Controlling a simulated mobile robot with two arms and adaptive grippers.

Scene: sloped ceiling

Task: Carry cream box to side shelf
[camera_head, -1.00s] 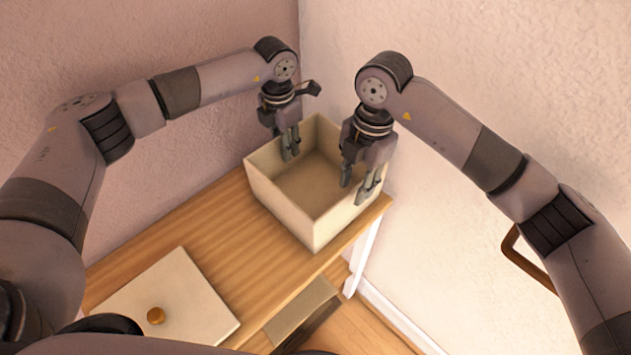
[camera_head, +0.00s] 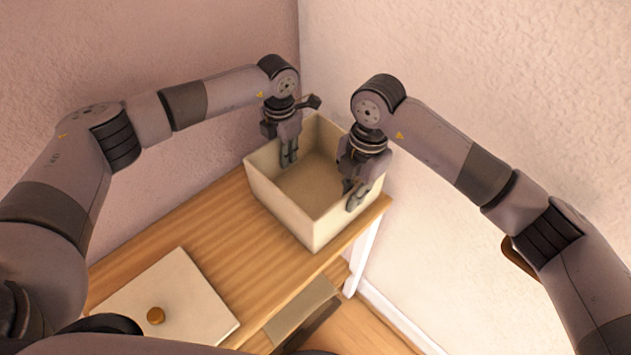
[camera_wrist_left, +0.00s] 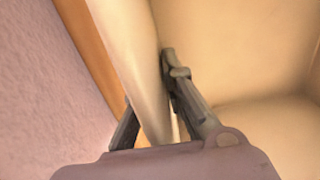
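The cream box (camera_head: 283,208) is open-topped and stands upright on the wooden table top, near the room corner. My left gripper (camera_head: 289,160) is at its back-left wall. In the left wrist view the fingers (camera_wrist_left: 153,100) straddle that wall, one inside and one outside, and look closed against it. The outer finger is partly hidden by the wall. My right gripper (camera_head: 354,194) is at the front-right wall, with one finger inside and one outside, closed in on it. The side shelf cannot be made out for certain.
The wooden table top (camera_head: 215,237) is bare between the box and a flat cream lid (camera_head: 195,300) with a round knob (camera_head: 155,316) at the front left. Walls stand close behind and to the right. A brown handle-like thing (camera_head: 519,259) is partly behind my right arm.

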